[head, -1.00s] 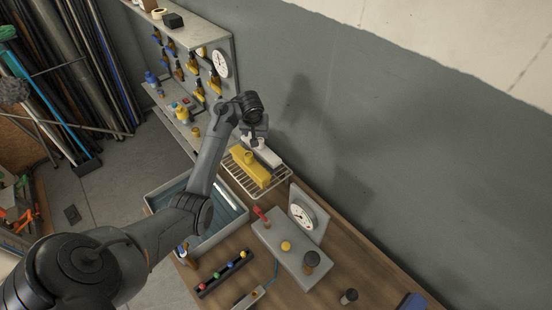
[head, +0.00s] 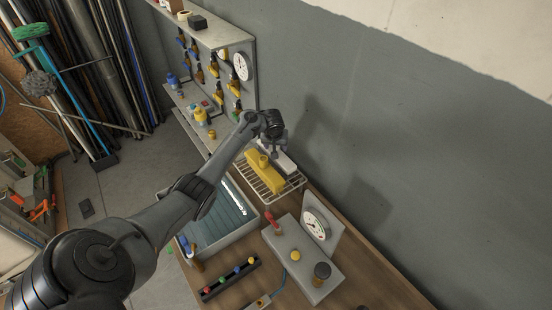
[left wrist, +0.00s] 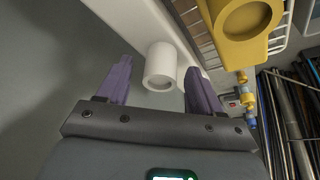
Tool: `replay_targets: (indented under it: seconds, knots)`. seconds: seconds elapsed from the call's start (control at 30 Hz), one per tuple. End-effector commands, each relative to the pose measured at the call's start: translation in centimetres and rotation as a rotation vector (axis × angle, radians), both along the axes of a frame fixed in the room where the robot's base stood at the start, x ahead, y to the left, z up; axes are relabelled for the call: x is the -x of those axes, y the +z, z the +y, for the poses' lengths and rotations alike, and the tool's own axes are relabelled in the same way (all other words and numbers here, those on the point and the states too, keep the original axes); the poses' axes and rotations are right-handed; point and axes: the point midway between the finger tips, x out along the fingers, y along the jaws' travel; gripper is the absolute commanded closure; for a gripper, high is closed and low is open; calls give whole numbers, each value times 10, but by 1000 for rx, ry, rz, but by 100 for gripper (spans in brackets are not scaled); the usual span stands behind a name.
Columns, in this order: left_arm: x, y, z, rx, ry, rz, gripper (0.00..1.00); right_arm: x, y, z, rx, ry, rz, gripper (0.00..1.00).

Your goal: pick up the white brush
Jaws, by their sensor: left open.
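The white brush (head: 286,166) lies on a wire rack (head: 284,196), on the wall side of a yellow brush (head: 258,170). My left gripper (head: 276,155) is over the white brush and hides part of it. In the left wrist view, the white brush's round knob (left wrist: 161,64) stands between the two purple fingers of the open left gripper (left wrist: 158,70), with space on both sides. Whether the fingers reach down around it is hard to tell. The brush's white body (left wrist: 130,18) runs past behind. My right gripper is not in view.
The yellow brush (left wrist: 243,22) is close by on the right in the wrist view. A grey tray (head: 215,252) stands before the rack. A grey box with a dial (head: 316,224) stands to the right. The wall (head: 400,130) is close behind the rack; a tool shelf (head: 222,38) stands beyond.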

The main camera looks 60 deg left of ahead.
Motion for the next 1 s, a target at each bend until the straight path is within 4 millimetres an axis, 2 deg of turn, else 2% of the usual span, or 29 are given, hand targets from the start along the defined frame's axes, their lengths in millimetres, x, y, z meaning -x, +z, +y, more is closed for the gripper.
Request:
replay_targets:
  seconds: [0.1,0.37,0.77,0.8,1.0]
  knots:
    - [-1,-7,2,-1,0,1,34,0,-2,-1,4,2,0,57]
    - [-2,-7,2,-1,-1,0,36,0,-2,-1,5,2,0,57]
    - [-2,-7,2,-1,-1,0,97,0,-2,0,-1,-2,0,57]
    - [-2,-7,2,-1,-1,0,100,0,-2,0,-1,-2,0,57]
    - [-2,-6,3,-1,0,-1,100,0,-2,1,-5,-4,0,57]
